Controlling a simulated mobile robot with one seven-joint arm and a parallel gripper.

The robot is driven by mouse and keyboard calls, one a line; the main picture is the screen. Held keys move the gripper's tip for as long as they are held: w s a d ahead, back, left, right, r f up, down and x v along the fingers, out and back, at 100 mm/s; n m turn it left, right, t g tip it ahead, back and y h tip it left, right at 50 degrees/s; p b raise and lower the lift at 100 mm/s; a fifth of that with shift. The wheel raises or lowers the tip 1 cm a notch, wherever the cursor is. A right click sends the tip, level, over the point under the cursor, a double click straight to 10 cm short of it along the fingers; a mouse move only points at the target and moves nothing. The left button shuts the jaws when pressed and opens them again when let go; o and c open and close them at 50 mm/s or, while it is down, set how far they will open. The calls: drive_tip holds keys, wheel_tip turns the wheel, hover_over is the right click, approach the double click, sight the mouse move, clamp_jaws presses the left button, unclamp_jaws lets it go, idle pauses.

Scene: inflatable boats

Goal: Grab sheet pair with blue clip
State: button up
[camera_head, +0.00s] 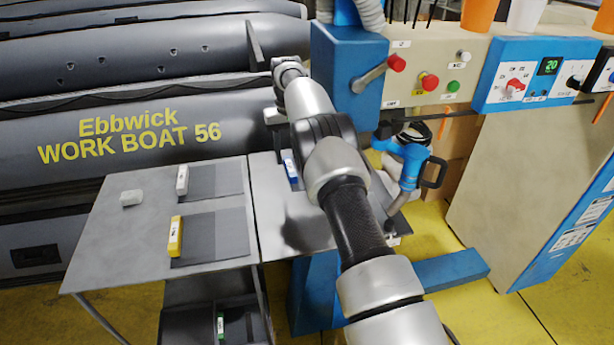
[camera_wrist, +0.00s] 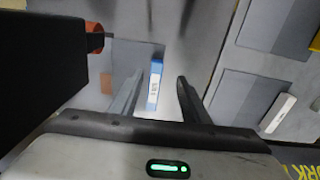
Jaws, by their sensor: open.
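The blue clip (camera_wrist: 155,85) shows in the wrist view, lying upright in the picture between the two fingers of my gripper (camera_wrist: 157,84). A dark grey sheet (camera_wrist: 130,58) shows beside the clip, partly hidden by the left finger. My gripper is open and holds nothing; I cannot tell how high it is above the clip. In the head view the blue clip (camera_head: 291,170) lies on the right-hand grey tabletop (camera_head: 300,215), partly screened by my arm, and its sheets are mostly hidden there.
A white clip (camera_head: 182,180) and a yellow clip (camera_head: 175,236), each on grey sheets, lie on the left tabletop (camera_head: 115,245). A small pale block (camera_head: 131,198) sits nearby. A green clip (camera_head: 221,326) is below. The blue machine (camera_head: 348,85) stands behind; boat tubes (camera_head: 60,170) fill the back left.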

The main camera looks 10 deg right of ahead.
sight(293, 175)
wheel_tip(293, 175, down, 3)
drive_tip(key=shift+r, duration=0.1)
drive_tip(key=shift+d+f+p, duration=0.15)
drive_tip(key=shift+d+f, duration=0.05)
drive_tip(key=shift+f, duration=1.1)
drive_tip(key=shift+d+f+p, duration=0.15)
drive_tip(key=shift+f, duration=1.1)
drive_tip(key=c, duration=1)
clamp_jaws()
drive_tip(key=shift+r, duration=0.15)
